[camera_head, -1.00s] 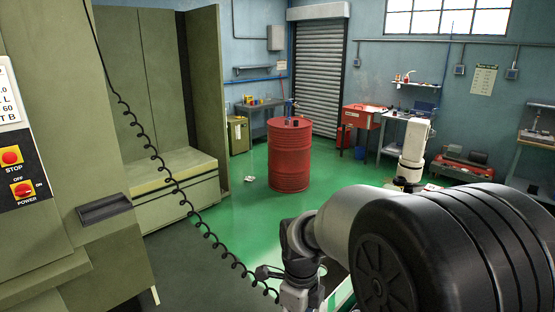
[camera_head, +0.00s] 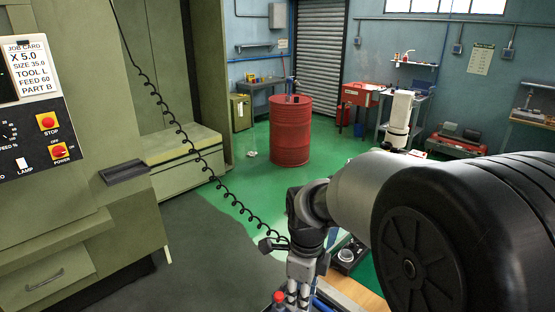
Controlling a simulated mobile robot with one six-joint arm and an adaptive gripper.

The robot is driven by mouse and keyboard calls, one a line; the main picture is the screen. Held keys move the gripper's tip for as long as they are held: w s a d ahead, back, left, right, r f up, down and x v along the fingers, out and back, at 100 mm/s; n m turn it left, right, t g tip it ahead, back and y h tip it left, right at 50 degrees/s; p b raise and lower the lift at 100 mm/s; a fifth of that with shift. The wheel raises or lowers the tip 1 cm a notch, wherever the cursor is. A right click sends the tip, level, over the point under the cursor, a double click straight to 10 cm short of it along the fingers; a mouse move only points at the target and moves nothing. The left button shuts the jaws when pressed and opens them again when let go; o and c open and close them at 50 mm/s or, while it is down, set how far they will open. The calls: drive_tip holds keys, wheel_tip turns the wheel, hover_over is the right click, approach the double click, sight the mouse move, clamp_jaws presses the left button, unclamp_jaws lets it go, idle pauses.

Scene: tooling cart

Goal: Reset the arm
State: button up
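My arm fills the lower right of the head view, with a big dark round joint, a grey link and a wrist bent downward. My gripper (camera_head: 299,285) is at the bottom centre, pointing down. Its fingertips are cut off or hidden, so I cannot tell whether it is open or holds anything. Beneath it is the edge of a cart or tray top (camera_head: 343,292) with a small red-topped item (camera_head: 279,297) and a blue item (camera_head: 321,304), both partly cut off.
A green machine with a control panel (camera_head: 38,140) stands close on the left. A coiled black cable (camera_head: 180,130) hangs in front of it. A dark box with a round part (camera_head: 347,254) lies right of my wrist. A red drum (camera_head: 290,130) stands farther back on open green floor (camera_head: 235,190).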

drive_tip(key=s+d+n+t+b, duration=0.1)
drive_tip(key=s+d+n+b, duration=0.2)
drive_tip(key=s+n, duration=0.3)
drive_tip(key=s+d+n+t+b, duration=0.1)
drive_tip(key=s+d+n+b, duration=0.1)
drive_tip(key=s+n, duration=0.4)
drive_tip(key=s+d+r+n+t+b, duration=0.1)
drive_tip(key=s+d+n+t+b, duration=0.1)
drive_tip(key=s+n, duration=0.4)
drive_tip(key=d+n+b, duration=0.1)
drive_tip(key=n+b, duration=0.1)
drive_tip(key=n, duration=0.2)
drive_tip(key=shift+d+n+b, duration=0.35)
drive_tip(key=shift+n+b, duration=0.05)
